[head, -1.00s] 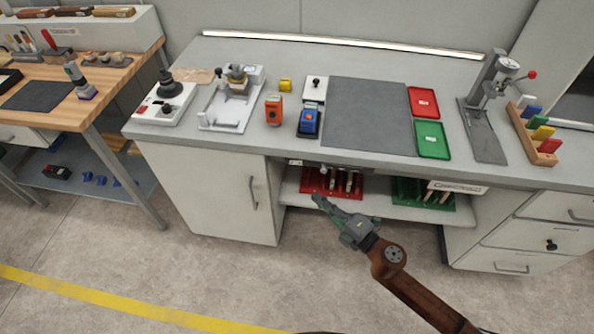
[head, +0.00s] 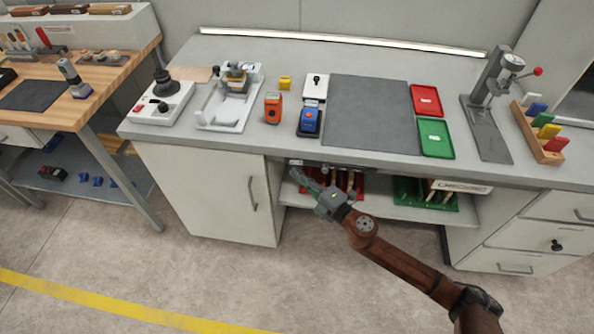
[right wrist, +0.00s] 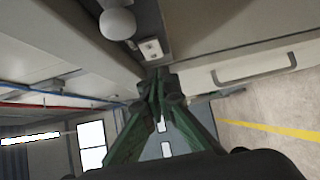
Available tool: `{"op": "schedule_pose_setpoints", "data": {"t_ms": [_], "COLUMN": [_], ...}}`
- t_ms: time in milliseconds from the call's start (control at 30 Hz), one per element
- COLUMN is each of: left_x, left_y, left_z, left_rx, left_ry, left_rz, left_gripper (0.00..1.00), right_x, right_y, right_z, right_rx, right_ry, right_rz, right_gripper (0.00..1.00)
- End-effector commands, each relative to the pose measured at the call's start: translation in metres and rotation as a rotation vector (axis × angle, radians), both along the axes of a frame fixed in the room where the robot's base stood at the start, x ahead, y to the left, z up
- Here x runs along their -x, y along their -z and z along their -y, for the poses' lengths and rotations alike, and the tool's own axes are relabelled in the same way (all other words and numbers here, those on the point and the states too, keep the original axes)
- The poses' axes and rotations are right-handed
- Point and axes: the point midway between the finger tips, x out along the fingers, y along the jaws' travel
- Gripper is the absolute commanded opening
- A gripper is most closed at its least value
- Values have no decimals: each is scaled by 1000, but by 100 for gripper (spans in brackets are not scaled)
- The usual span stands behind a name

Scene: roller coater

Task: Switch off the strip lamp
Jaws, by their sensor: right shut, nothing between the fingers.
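The strip lamp (head: 340,40) is a long, thin, bright white bar along the back of the grey bench, against the wall. A small pale switch box (head: 296,163) sits under the bench's front edge, above the shelf; it also shows in the right wrist view (right wrist: 151,49). My right gripper (head: 296,173) is shut and empty, just below and in front of this box. In the right wrist view its closed fingertips (right wrist: 157,80) point towards the box, and I see a small gap between them. My left gripper is not in view.
The bench top (head: 385,167) above holds several devices, a dark mat (head: 372,115), and red (head: 426,100) and green (head: 436,138) trays. A shelf (head: 375,209) with red and green bins lies behind my gripper. A cabinet door (head: 205,195) stands to the left.

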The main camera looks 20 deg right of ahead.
Motion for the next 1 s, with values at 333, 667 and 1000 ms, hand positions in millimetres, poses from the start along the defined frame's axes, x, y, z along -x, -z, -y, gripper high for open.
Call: {"op": "schedule_pose_setpoints", "data": {"t_ms": [333,667,1000], "left_x": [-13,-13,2], "left_y": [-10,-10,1], "left_z": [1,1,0], "left_rx": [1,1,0], "left_ry": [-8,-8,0], "left_rz": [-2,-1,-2], "left_gripper": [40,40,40], "right_x": [-18,-18,-21], "right_y": [1,0,0], "right_z": [6,6,6], "right_rx": [0,0,-1], "right_ry": [-2,1,35], "right_rz": [-1,0,2], "right_gripper": [0,0,0]}}
